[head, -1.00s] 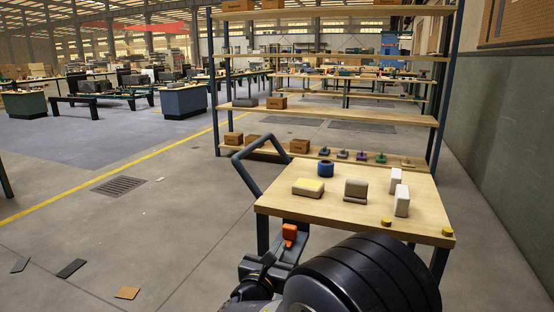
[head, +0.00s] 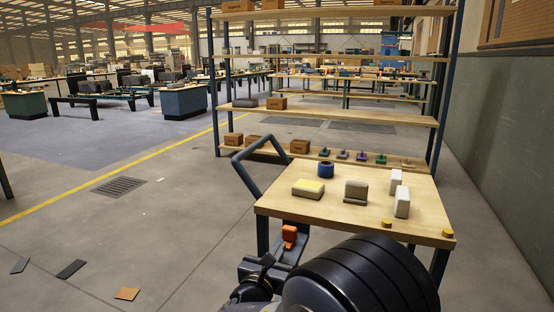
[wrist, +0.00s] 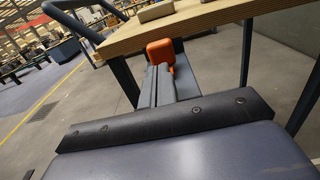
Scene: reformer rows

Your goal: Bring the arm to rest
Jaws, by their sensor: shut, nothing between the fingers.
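My gripper (head: 289,236) is low in the head view, in front of the near left part of the wooden table (head: 300,208). In the wrist view my gripper (wrist: 161,58) shows two dark bars side by side with orange at the far end, close to the table edge (wrist: 205,22). It is shut and empty. My dark arm links fill the bottom of both views and hide part of the table's legs and the floor.
On the table stand a yellow-topped block (head: 308,188), a blue ring (head: 325,169), a grey-beige block (head: 355,191), white blocks (head: 401,202) and small yellow pieces (head: 447,233). A shelf rack (head: 340,115) stands behind. Open floor (head: 150,240) lies left, with flat scraps (head: 71,269).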

